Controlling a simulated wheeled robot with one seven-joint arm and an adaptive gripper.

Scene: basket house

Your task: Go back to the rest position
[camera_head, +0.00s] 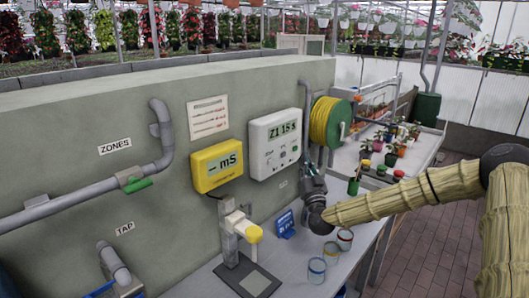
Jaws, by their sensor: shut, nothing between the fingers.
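My gripper (307,170) is at the end of my arm, which reaches in from the right edge. It is shut and empty, with its fingers pointing up, in front of the wall to the right of the white controller. It hangs above the far part of the grey bench (202,284). The fingers are small and dark in this view, and I cannot tell whether they touch the pipe behind them.
A white controller (275,142) and a yellow meter (217,166) hang on the wall left of my gripper. A yellow hose reel (330,122) is close behind. A yellow-topped stand (228,235), a blue packet (285,223) and several jars (317,270) are on the bench.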

